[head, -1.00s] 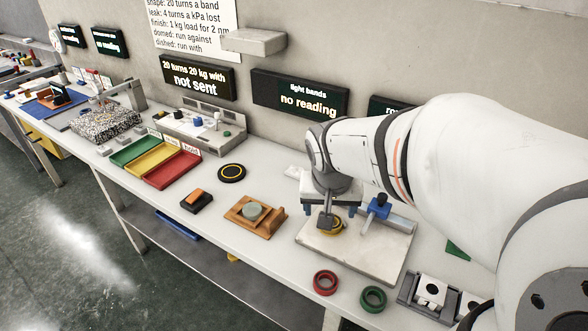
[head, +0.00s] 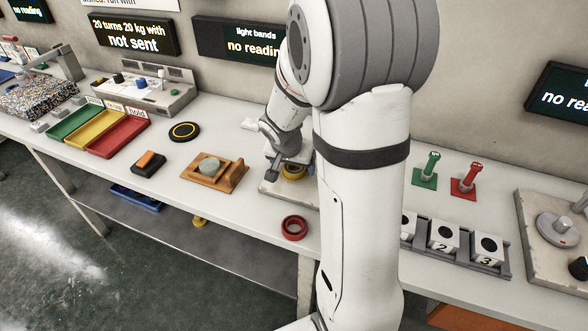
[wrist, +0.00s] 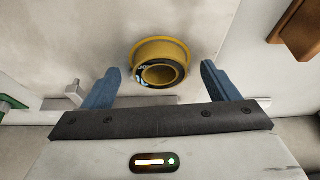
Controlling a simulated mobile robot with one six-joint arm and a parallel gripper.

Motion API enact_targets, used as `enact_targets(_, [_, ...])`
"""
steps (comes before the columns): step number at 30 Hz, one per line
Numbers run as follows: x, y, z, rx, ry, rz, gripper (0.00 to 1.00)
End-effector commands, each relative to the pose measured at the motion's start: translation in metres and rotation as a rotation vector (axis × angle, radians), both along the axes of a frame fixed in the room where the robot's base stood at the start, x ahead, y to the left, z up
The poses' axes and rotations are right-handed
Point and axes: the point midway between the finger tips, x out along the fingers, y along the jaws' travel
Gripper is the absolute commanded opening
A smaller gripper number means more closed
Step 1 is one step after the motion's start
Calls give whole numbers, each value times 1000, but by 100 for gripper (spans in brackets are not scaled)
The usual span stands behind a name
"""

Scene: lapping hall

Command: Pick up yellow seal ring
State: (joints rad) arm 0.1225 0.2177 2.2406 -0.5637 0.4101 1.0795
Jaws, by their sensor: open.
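The yellow seal ring (wrist: 160,50) shows in the wrist view near the top middle, with a dark inner part and an open centre. It sits on a pale plate (wrist: 60,45). My gripper (wrist: 160,82) is open, with one blue finger on each side and a wide gap between them. The ring lies just ahead of the gap, and no finger clearly touches it. In the head view the yellow ring (head: 293,171) is partly seen under my gripper (head: 283,165); my arm hides much of the plate there.
A red ring (head: 294,227) lies on the bench in front of the plate. A wooden block with a grey disc (head: 209,167) stands to the left. Numbered blocks (head: 443,236) sit in a grey holder to the right. Bare bench lies around the black disc (head: 184,131).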

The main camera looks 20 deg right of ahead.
Motion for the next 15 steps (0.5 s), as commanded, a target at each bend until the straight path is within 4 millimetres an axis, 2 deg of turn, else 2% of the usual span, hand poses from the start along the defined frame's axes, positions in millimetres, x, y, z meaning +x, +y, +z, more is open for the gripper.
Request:
enact_targets(3, [3, -2, -8, 0, 0, 0, 81])
enact_targets(10, [3, -2, -8, 0, 0, 1, 80])
enact_targets(15, [3, -2, -8, 0, 0, 1, 66])
